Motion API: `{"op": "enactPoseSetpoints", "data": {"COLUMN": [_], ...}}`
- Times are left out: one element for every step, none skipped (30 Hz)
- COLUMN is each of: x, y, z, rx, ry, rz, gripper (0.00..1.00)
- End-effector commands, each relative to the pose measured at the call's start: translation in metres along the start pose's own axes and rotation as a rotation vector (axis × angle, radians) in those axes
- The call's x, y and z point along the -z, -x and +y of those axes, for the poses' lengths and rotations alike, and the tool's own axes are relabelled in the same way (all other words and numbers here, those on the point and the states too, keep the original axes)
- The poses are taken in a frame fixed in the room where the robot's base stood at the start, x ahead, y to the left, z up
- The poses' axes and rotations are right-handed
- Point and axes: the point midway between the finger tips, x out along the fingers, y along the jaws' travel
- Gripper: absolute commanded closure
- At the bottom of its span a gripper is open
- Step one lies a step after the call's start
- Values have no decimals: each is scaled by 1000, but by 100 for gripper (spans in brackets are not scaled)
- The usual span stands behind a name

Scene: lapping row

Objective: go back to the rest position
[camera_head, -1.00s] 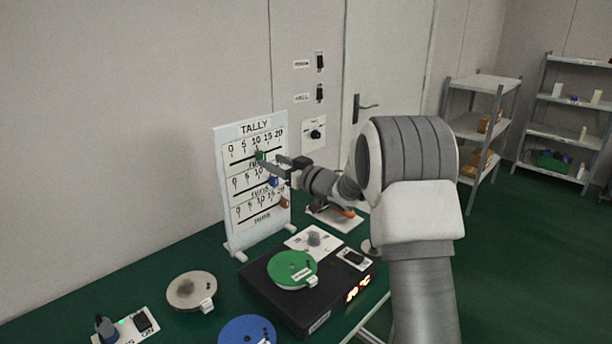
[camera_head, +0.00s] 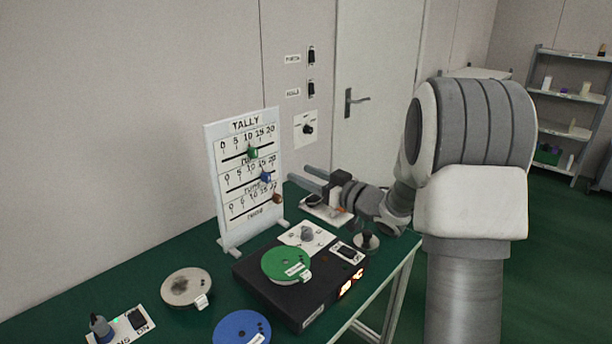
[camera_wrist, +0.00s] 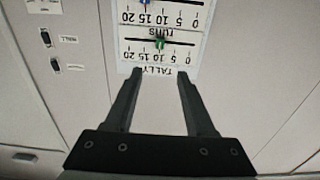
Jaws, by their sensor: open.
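My gripper (camera_head: 303,180) is open and empty in the head view, to the right of the tally board and apart from it. The white tally board (camera_head: 212,165) stands upright on the green table, with three scales and their sliders. The top slider is green (camera_head: 252,153), the middle one blue (camera_head: 265,177) and the bottom one red-brown (camera_head: 277,198). In the wrist view, the open fingers (camera_wrist: 155,78) show with nothing between them; the board appears upside down beyond them, with the green slider (camera_wrist: 160,42) in sight.
A black box (camera_head: 300,315) with a green disc (camera_head: 287,263) stands on the table (camera_head: 225,292). A grey disc (camera_head: 186,286), a blue disc (camera_head: 241,328) and a switch panel (camera_head: 122,326) lie nearby. Wall switches (camera_head: 311,57) and a door (camera_head: 375,60) are behind; shelves (camera_head: 570,100) stand right.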

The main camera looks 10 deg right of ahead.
Motion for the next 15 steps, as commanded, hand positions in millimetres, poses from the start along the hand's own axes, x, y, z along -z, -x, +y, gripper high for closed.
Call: {"op": "enactPoseSetpoints", "data": {"x": [0,0,2,4,7,12,17,23,32,38,45,55,61,67,75], "y": [0,0,0,0,0,0,0,0,2,3,6,9,12,16,22], "z": [0,0,0,0,1,2,3,4,6,8,9,10,12,13,14], "rx": [0,-1,-4,-10,-19,-37,-55,-76,-112,-141,-172,-214,-247,-279,-320], "ry": [0,1,3,6,11,20,28,38,51,62,72,84,91,96,104], "rz": [0,0,-2,-4,-8,-16,-24,-34,-51,-65,-81,-104,-122,-140,-164], "gripper": [45,45,45,45,45,45,45,45,45,45,45,45,45,45,45]}}
